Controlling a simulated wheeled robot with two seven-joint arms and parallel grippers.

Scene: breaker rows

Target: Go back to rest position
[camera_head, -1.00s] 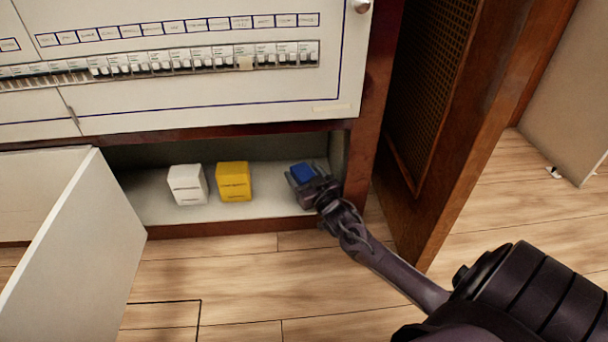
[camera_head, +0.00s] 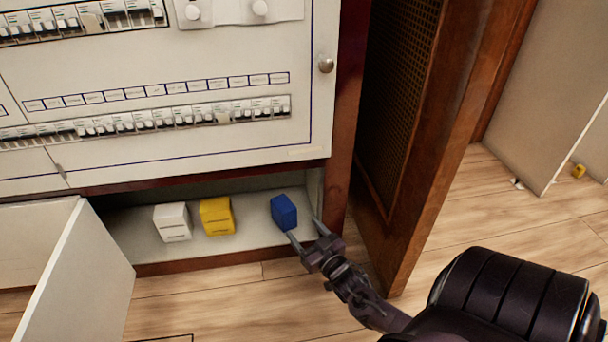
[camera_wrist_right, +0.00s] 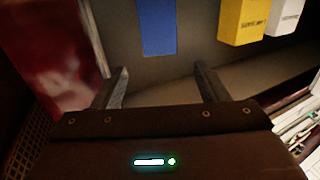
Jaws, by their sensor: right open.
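My right gripper (camera_head: 306,235) is open and empty just in front of the low cabinet shelf (camera_head: 250,240). Its two fingers point toward a blue block (camera_head: 284,212) that stands on the shelf's right side. In the right wrist view, the blue block (camera_wrist_right: 158,26) lies ahead of and between the spread fingers (camera_wrist_right: 160,88), apart from them. A yellow block (camera_head: 217,216) and a white block (camera_head: 172,222) stand to the left on the same shelf. My left gripper is not in view.
A breaker panel (camera_head: 200,150) is above the shelf. An open white flap door (camera_head: 85,280) stands at the left. An open brown wooden door (camera_head: 420,150) stands close to the right of my gripper. The wooden floor in front is clear.

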